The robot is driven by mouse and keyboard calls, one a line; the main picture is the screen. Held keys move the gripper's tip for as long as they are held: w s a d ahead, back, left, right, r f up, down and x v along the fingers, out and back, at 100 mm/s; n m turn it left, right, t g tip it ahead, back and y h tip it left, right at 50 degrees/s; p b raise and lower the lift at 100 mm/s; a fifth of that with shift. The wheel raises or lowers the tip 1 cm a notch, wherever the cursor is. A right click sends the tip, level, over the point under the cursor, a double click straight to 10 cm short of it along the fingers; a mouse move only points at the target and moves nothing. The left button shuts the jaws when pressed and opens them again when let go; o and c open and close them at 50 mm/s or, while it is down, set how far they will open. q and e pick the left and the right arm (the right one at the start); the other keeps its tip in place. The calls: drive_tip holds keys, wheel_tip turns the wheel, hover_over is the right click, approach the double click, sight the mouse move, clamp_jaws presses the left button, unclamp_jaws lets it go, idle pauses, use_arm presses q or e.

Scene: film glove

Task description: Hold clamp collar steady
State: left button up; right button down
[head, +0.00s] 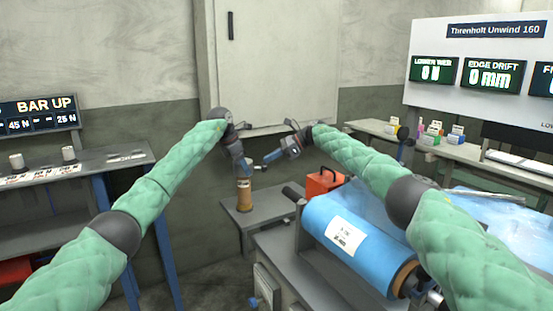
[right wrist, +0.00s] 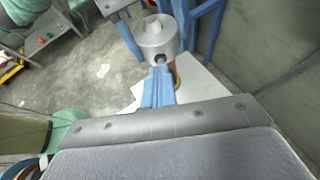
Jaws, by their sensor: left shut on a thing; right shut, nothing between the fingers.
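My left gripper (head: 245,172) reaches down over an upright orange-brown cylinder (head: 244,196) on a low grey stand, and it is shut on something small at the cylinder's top. This looks like the clamp collar, but the gripper hides most of it. My right gripper (head: 267,158) is shut and empty, pointing left, just right of the left gripper.
A blue film roll (head: 325,220) lies on a machine at front right, below my right arm. An orange-red case (head: 322,182) stands behind it. A bench (head: 100,165) with grey cylinders is at left. A grey cabinet (head: 275,60) backs the stand.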

use_arm(q)
drive_tip(key=shift+r, duration=0.1)
use_arm(e)
drive_tip(key=shift+w+f, duration=0.15)
drive_tip(key=shift+f, duration=0.1)
drive_tip(key=shift+r, duration=0.2)
drive_tip(key=shift+d+r, duration=0.15)
drive_tip(key=shift+r, duration=0.1)
drive_tip(key=d, duration=0.5)
drive_tip(key=shift+w+d+r, duration=0.1)
drive_tip(key=shift+w+d, duration=0.15)
drive_tip(key=shift+d, duration=0.1)
use_arm(q)
drive_tip(key=o, duration=1.4)
